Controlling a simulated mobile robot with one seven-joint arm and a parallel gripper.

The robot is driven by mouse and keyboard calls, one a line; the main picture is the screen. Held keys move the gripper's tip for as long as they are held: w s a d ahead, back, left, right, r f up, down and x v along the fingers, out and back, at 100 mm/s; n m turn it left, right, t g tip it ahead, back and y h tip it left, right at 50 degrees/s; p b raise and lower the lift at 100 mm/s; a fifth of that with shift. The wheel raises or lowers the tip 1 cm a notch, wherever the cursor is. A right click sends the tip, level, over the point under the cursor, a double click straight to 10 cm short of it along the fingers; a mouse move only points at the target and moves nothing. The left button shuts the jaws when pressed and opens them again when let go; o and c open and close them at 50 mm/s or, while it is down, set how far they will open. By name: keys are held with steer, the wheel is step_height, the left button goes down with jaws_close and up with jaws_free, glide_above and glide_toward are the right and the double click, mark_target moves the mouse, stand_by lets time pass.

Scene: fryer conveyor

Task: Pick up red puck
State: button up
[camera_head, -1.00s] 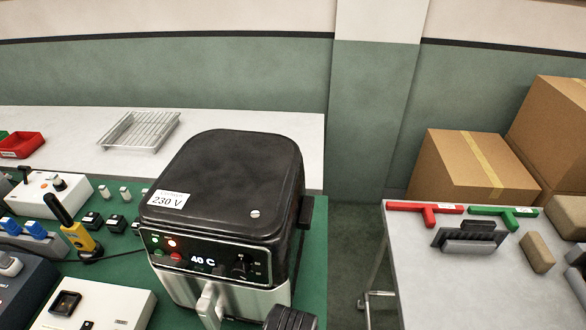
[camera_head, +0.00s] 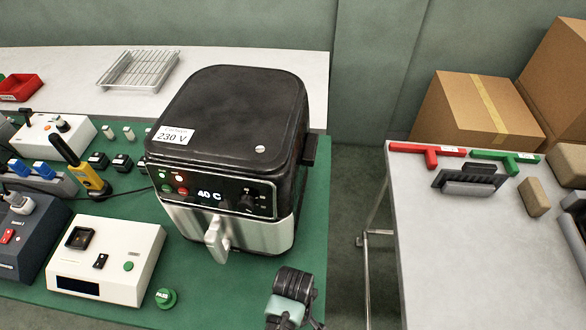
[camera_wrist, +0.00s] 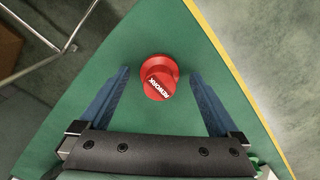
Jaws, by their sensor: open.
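The red puck (camera_wrist: 160,77) has a round base and a raised knob with "REWORK" on it. In the wrist view it stands on the green mat (camera_wrist: 150,30) near its yellow edge, between my two blue fingers. My gripper (camera_wrist: 160,72) is open, with a finger apart from the puck on each side. No contact shows, and I cannot tell the height of the fingertips. In the head view part of my arm shows at the bottom, right of centre. The red puck cannot be seen there.
A black air fryer (camera_head: 235,110) stands on the green mat behind my arm. A green puck (camera_head: 166,298) and a cream control box (camera_head: 105,258) are to the left. A grey table (camera_head: 440,230) with red and green T-shaped tools stands right, across a floor gap.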

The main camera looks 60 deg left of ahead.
steer(key=shift+f, duration=0.1)
steer(key=c, duration=1.5)
